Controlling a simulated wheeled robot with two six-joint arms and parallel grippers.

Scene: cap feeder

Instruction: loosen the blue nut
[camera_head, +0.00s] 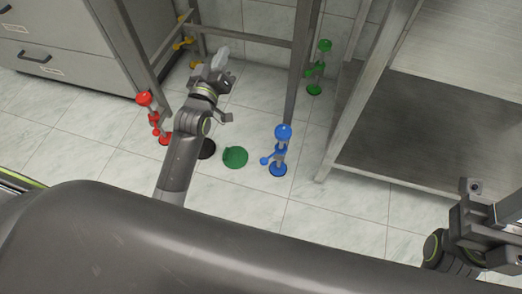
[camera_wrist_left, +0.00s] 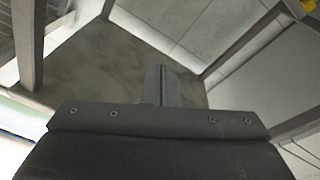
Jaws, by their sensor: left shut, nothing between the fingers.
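The blue device (camera_head: 281,148) stands upright on the tiled floor right of centre in the head view. It has a round blue top, a small blue knob on its left side and a round blue base. I cannot tell which blue part is the nut. My left gripper (camera_head: 221,56) is above and left of the blue device, apart from it. In the left wrist view its fingers (camera_wrist_left: 160,85) are together and empty, and no blue part shows there. My right gripper (camera_head: 471,187) is partly in view at the lower right, its finger opening unclear.
A red device (camera_head: 145,100), a green device (camera_head: 324,46) and a yellow device (camera_head: 184,42) stand around metal frame legs. A green disc (camera_head: 235,157) lies on the floor left of the blue device. A grey shelf (camera_head: 440,130) is on the right, drawers (camera_head: 60,45) on the left.

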